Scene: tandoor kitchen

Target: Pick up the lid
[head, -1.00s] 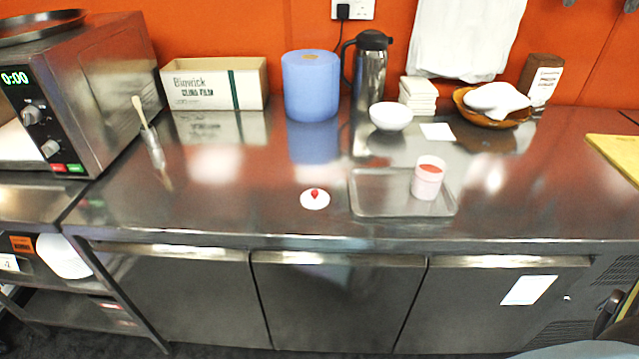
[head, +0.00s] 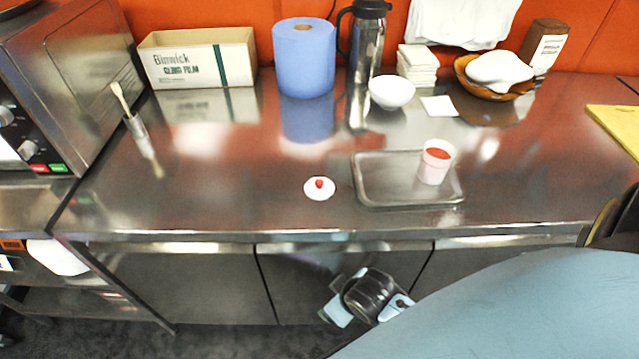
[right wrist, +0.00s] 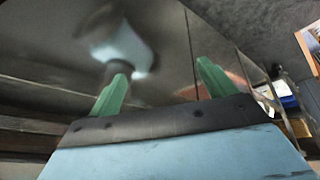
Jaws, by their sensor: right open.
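The lid (head: 310,191), a small white disc with a red knob, lies flat on the steel counter near its front edge, left of the tray. A pale cup (head: 433,172) with red contents stands open on the metal tray (head: 385,200). My right gripper (head: 366,298) is below and in front of the counter edge in the head view, lower than the lid and slightly to its right. In the right wrist view its two green fingers (right wrist: 162,84) are spread apart with nothing between them, facing the steel cabinet doors. The lid is not visible there. My left gripper is not in view.
The counter edge (head: 300,237) lies between my right gripper and the lid. Behind stand a carton (head: 200,63), a blue roll (head: 304,62), a flask (head: 368,45) and a white bowl (head: 391,93). The counter left of the lid is mostly clear.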

